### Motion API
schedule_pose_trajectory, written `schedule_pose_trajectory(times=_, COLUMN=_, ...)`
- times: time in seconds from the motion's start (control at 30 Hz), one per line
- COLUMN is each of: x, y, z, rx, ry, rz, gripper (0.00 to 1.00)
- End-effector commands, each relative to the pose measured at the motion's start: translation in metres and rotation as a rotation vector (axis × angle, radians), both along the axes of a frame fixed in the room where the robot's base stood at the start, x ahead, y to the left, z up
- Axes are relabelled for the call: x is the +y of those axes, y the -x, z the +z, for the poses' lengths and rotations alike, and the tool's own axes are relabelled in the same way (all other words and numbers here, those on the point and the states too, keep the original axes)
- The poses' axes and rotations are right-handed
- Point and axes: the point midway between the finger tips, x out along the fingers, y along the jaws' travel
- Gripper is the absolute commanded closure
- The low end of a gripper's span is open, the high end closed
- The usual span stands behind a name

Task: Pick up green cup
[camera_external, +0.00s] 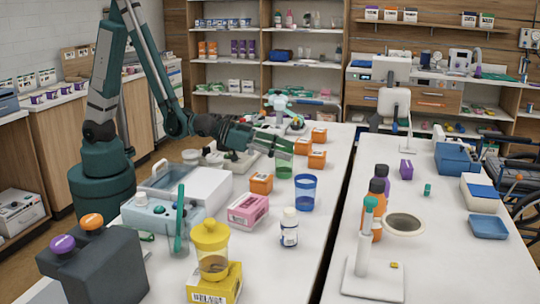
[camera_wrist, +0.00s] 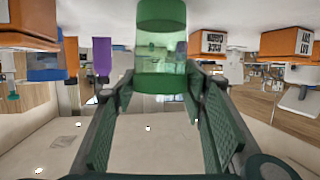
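The green cup (camera_external: 284,164) is translucent and stands on the white table, behind the blue cup. In the wrist view, which looks upside down, the green cup (camera_wrist: 160,45) is at top centre, with its rim end towards me. My gripper (camera_external: 284,146) is at the cup's upper part in the external view and hides some of it. In the wrist view my gripper (camera_wrist: 160,88) has its two fingers spread, with the tips close to either side of the cup's rim end. I cannot tell whether either tip touches it.
A blue cup (camera_external: 305,193) stands just in front of the green cup. Orange boxes (camera_external: 261,183) are nearby, with a pink box (camera_external: 248,210) and a white bottle (camera_external: 289,228) nearer the camera. A dark gap separates this table from the right table (camera_external: 450,270).

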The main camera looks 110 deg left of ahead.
Motion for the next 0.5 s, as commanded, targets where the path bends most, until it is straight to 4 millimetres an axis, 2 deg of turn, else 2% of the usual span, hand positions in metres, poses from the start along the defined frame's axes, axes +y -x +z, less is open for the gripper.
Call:
schedule_pose_trajectory(times=0.03, x=0.0, y=0.0, z=0.0, rx=0.0, ry=0.0, rz=0.0, gripper=0.65)
schedule_pose_trajectory(times=0.1, x=0.0, y=0.0, z=0.0, rx=0.0, ry=0.0, rz=0.0, gripper=0.74)
schedule_pose_trajectory(times=0.13, x=0.0, y=0.0, z=0.0, rx=0.0, ry=0.0, rz=0.0, gripper=0.76)
schedule_pose_trajectory(times=0.5, x=0.0, y=0.0, z=0.0022, rx=0.0, ry=0.0, rz=0.0, gripper=0.76)
